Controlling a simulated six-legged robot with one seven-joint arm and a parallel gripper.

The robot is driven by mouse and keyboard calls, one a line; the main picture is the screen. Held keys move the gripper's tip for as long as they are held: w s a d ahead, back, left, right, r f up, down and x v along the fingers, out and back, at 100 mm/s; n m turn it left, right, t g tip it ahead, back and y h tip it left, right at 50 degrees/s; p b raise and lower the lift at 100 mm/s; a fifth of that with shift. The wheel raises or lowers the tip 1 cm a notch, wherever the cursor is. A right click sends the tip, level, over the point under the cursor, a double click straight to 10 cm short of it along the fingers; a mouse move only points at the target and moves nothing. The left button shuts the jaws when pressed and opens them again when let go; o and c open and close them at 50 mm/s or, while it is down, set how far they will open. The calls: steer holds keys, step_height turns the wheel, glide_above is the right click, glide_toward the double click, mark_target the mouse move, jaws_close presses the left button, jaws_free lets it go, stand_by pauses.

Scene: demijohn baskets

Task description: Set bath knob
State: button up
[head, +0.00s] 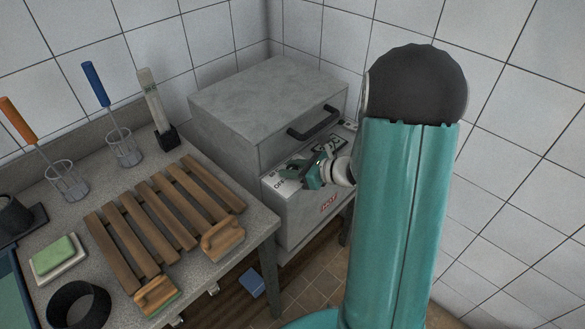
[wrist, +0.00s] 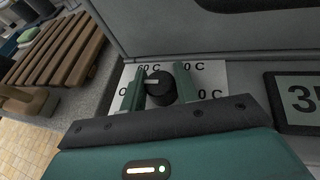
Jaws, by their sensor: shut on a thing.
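The bath is a grey box (head: 265,95) with a lid and a dark handle, at the back of the head view. Its black round knob (wrist: 161,88) sits on a white dial plate (wrist: 213,75) in the wrist view. A pale pointer mark shows on the knob's upper left; I cannot tell exactly which label it meets. "60 C" is readable at upper left; the other labels are partly covered by my fingers. My gripper (wrist: 163,87) is shut on the knob, one green finger on each side. In the head view my gripper (head: 312,173) is at the bath's front panel, hiding the knob.
A dark-framed display (wrist: 296,97) is right of the dial. A wooden slatted rack (head: 165,220) and wood-handled brushes lie on the grey counter (head: 255,215) to the left. Wire baskets with orange and blue handles (head: 97,84) stand behind. A blue block (head: 251,283) lies below the counter.

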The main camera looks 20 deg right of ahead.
steer(key=m+t+h, duration=0.1)
steer(key=m+h, duration=0.2)
steer(key=shift+a+m+t+h, duration=0.15)
steer(key=shift+m+t+h, duration=0.15)
steer(key=shift+t+h, duration=0.1)
steer(key=m+h, duration=0.4)
steer(key=h, duration=0.1)
steer(key=shift+a+m+t+h, duration=0.1)
steer(key=shift+m+t+h, duration=0.2)
steer(key=shift+m+t, duration=0.1)
steer(key=shift+m+g+h, duration=0.4)
steer(key=shift+m+h, duration=1.4)
steer(key=shift+h, duration=0.2)
steer(key=shift+m+g+h, duration=1.3)
steer(key=shift+m+h, duration=0.8)
steer(key=shift+m+g+h, duration=0.4)
steer(key=shift+m+h, duration=0.1)
steer(key=o, duration=1)
steer(key=shift+c, duration=0.2)
